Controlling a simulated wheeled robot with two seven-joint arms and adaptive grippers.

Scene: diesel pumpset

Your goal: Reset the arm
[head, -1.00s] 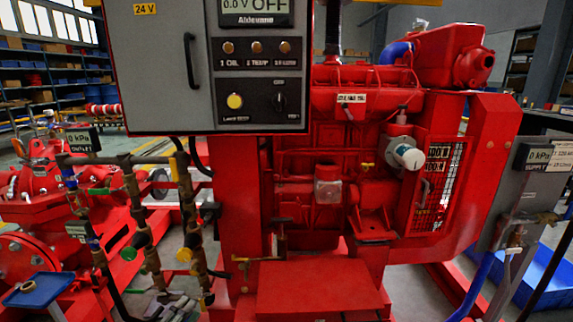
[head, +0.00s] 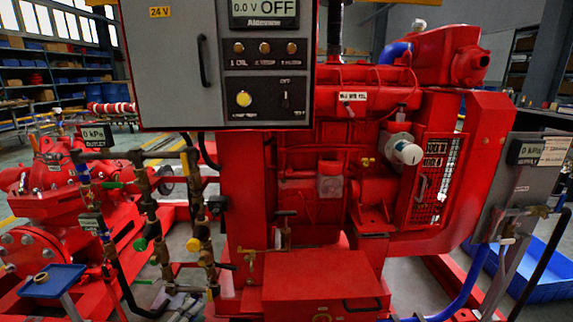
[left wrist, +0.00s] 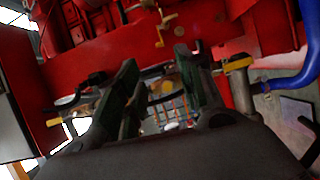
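My left gripper (left wrist: 156,62) shows in the left wrist view as two dark green-black fingers held apart. I see nothing gripped between them. Red machinery lies beyond the fingertips, and several small coloured items show blurred through the gap. I cannot clearly make out the left gripper among the pipes and grey shapes low in the head view. My right gripper is not in view. The red diesel pumpset (head: 310,285) fills the middle of the head view, with its grey control panel (head: 160,75) reading OFF.
Valve pipes (head: 143,205) stand left of the engine. A small blue tray (head: 60,278) is at the lower left. A grey gauge box (head: 515,185) stands at the right, with a blue bin (head: 545,262) on the floor beyond. In the left wrist view a blue hose (left wrist: 300,75) runs at the right.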

